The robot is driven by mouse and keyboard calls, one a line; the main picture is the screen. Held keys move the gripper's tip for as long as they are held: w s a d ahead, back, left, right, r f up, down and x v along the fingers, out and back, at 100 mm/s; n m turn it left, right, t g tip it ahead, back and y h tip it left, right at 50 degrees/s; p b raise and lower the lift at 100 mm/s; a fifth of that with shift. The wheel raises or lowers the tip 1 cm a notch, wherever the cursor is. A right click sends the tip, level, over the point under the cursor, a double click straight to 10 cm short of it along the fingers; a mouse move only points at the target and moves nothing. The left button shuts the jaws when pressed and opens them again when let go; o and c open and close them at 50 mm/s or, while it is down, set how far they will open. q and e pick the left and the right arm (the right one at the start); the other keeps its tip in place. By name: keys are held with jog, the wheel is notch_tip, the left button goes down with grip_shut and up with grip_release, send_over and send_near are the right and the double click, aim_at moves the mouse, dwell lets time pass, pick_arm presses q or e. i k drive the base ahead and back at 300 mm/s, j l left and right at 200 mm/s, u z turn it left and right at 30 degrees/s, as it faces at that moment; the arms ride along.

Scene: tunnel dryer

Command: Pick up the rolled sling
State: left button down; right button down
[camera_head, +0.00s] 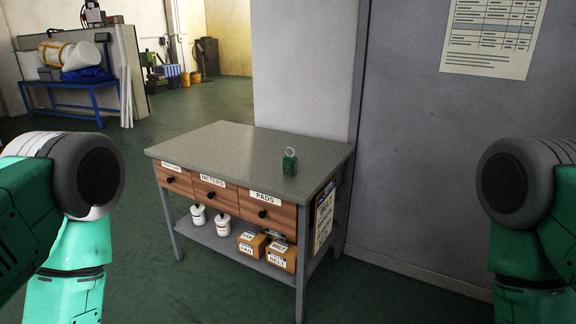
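A small green block-shaped thing with a pale ring on top (290,162) stands upright on the grey top of a workbench (220,142), near its right end. It may be the rolled sling, but it is too small to tell for sure. Nothing is touching it. My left arm shows at the left edge and my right arm at the right edge, both well apart from the bench. Neither gripper is in view.
The bench has wooden drawers (217,192) with black knobs, and a lower shelf with white pots (198,214) and cardboard boxes (251,244). A grey wall (440,150) stands right behind its right end. Most of the benchtop is clear. Open green floor lies left.

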aim_at(290, 162)
jog(key=i+l+u, duration=0.1)
jog(key=i+u, duration=0.35)
jog(key=i, duration=0.55)
